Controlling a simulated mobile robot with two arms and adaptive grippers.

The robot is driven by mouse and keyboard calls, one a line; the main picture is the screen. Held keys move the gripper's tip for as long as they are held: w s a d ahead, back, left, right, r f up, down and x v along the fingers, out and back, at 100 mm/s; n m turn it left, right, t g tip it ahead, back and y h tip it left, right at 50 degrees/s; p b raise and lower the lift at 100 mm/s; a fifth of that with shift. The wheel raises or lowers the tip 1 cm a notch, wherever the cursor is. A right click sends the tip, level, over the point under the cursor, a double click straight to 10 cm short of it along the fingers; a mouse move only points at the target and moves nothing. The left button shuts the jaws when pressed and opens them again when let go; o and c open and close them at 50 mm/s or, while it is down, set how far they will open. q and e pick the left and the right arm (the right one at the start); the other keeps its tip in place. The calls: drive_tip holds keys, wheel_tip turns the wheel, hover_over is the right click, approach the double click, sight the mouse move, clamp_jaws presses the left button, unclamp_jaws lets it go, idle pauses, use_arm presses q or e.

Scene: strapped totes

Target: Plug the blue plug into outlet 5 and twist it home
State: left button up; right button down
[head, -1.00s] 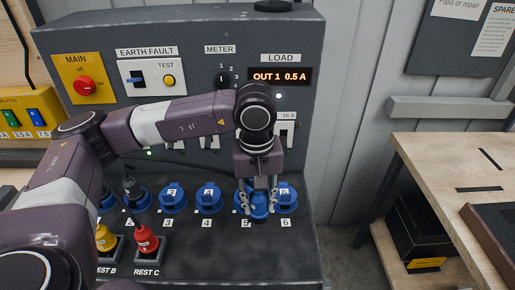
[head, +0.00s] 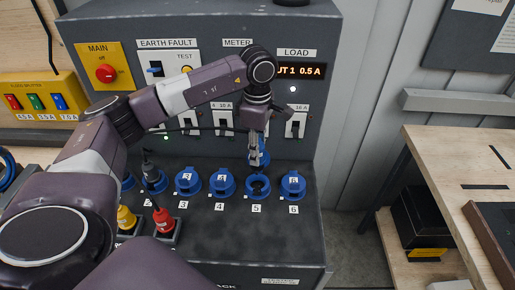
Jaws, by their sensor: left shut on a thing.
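My left gripper (head: 257,163) is shut on the blue plug (head: 265,152), which is partly hidden by the fingers. It holds the plug above and slightly behind outlet 5 (head: 258,187), apart from it. Outlet 5 is a blue ring with a dark open centre, above its label 5. My right gripper is not in view.
Blue outlets 3 (head: 187,181), 4 (head: 222,183) and 6 (head: 293,185) share the row. A black plug (head: 149,168) stands in outlet 2. Yellow (head: 126,218) and red (head: 164,220) plugs sit in front. The breaker panel rises close behind.

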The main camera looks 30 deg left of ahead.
use_arm(q)
drive_tip(key=shift+f+b, duration=1.05)
drive_tip(key=shift+f, duration=1.2)
drive_tip(key=shift+f+b, duration=0.5)
drive_tip(key=shift+f, duration=0.35)
drive_tip(key=shift+f+b, duration=0.4)
drive_tip(key=shift+b, duration=0.15)
drive_tip(key=shift+f+b, duration=1.3)
drive_tip(key=shift+f, duration=0.3)
drive_tip(key=shift+m+b, duration=0.7)
drive_tip(key=shift+m, duration=0.8)
